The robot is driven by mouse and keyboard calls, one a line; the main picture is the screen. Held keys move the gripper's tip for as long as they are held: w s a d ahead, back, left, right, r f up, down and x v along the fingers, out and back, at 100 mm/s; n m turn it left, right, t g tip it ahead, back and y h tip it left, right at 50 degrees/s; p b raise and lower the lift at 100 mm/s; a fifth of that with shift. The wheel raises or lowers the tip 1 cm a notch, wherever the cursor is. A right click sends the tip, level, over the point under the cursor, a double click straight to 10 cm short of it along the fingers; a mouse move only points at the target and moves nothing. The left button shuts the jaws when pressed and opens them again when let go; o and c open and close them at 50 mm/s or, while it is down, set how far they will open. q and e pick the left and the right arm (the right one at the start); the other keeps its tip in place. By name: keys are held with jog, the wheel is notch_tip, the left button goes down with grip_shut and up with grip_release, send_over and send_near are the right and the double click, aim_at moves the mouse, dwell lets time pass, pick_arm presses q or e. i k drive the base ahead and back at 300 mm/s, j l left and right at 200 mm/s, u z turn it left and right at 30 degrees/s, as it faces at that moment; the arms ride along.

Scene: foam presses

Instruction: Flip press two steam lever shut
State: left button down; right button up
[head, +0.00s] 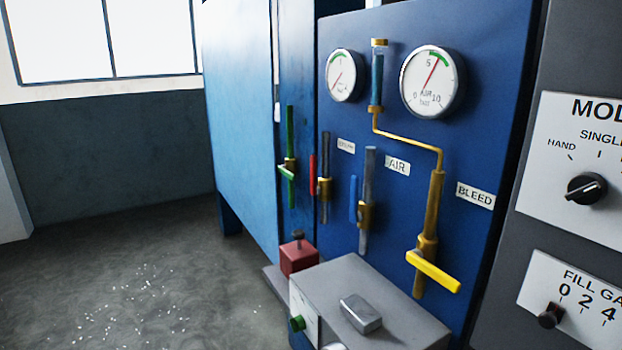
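Several valve levers show on a blue press panel (480,90) in the head view. A red lever (312,176) stands upright, in line with the pipe (325,150) of its brass valve (324,188). The small label (346,146) beside it is too blurred to read surely, so I cannot confirm it is the steam lever. A blue lever (353,198) by the AIR label (397,166) is also upright. A yellow lever (433,271) near the BLEED label (475,195) lies across its pipe. Neither of my grippers is in view.
Two gauges (433,81) (345,75) sit above. A grey box (385,300) with a metal block (361,313) and a red box (298,257) jut out below. Grey control panels (570,225) stand right.

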aim_at(315, 189)
jog(key=i+j+z, duration=0.1)
jog(key=i+j, duration=0.15)
jog(key=j, duration=0.15)
jog(key=i+j+z, duration=0.15)
jog(key=j, duration=0.3)
jog(key=i+j+z, duration=0.1)
jog(key=i+j, duration=0.25)
jog(key=j, duration=0.15)
jog(key=i+j+z, duration=0.1)
jog(key=j, duration=0.35)
jog(key=i+j+z, duration=0.15)
jog(key=i+j, duration=0.15)
jog(key=j, duration=0.25)
jog(key=i+j+z, duration=0.1)
jog(key=j, duration=0.4)
jog(key=i+j+z, duration=0.15)
jog(key=j, duration=0.4)
jog(key=i+j+z, duration=0.1)
jog(key=j, duration=0.45)
jog(key=i, duration=0.05)
